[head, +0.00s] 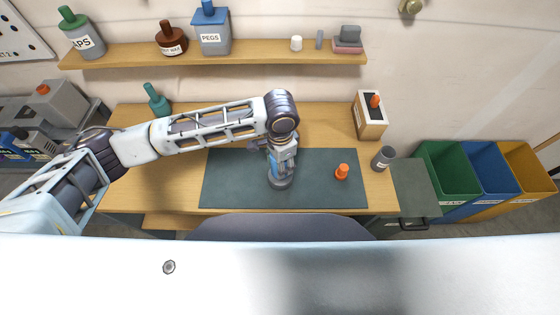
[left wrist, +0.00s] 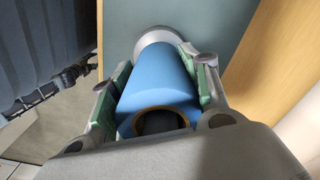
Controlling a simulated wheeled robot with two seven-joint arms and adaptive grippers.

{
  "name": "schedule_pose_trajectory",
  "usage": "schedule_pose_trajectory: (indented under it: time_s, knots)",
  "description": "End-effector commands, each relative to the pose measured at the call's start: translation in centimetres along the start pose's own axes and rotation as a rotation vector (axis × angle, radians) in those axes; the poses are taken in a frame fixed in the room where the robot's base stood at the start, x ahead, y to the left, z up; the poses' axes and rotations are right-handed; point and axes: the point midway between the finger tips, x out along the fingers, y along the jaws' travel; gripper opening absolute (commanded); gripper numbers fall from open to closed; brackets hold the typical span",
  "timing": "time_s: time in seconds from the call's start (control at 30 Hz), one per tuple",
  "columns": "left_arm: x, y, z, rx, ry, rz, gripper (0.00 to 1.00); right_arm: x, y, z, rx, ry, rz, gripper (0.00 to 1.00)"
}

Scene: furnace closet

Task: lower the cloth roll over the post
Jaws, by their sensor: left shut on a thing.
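My left gripper (head: 280,168) is shut on a blue cloth roll (left wrist: 160,82) over the dark green mat (head: 230,185). In the left wrist view the gripper's green-padded fingers (left wrist: 158,85) press on both sides of the roll. The roll's near end shows a hollow brown core (left wrist: 160,118), dark inside. A grey round base (left wrist: 150,33) shows beyond the roll's far end, and in the head view (head: 281,184) below the gripper. The post itself is hidden, so I cannot tell how far the roll is around it. My right gripper is not in view.
An orange piece (head: 342,172) stands on the mat to the right, with a grey cup (head: 382,158) and a wooden box (head: 370,118) beyond. A green bottle (head: 157,100) stands at the back left. Green, blue and yellow bins (head: 455,178) are at right.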

Motion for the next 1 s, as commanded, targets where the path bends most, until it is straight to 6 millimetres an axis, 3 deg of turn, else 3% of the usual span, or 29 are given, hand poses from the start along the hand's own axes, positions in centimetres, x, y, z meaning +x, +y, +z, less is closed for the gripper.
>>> schedule_pose_trajectory:
  time_s: [0.63, 0.67, 0.7, 0.83, 1.0]
  knots:
    - [0.97, 0.01, -0.02, 0.001, 0.001, 0.000, 0.21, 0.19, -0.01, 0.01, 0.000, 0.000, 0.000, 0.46]
    - [0.96, 0.00, -0.02, 0.001, 0.001, 0.000, 0.49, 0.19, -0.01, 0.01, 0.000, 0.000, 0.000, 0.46]
    - [0.96, 0.00, -0.02, 0.001, 0.000, 0.000, 0.54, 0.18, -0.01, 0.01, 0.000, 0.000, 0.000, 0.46]
    - [0.99, 0.02, 0.01, 0.001, 0.000, 0.000, 0.70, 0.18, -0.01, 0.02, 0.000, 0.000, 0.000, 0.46]
    - [1.04, 0.03, 0.03, 0.000, -0.001, 0.001, 0.71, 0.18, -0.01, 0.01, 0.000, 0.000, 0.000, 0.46]
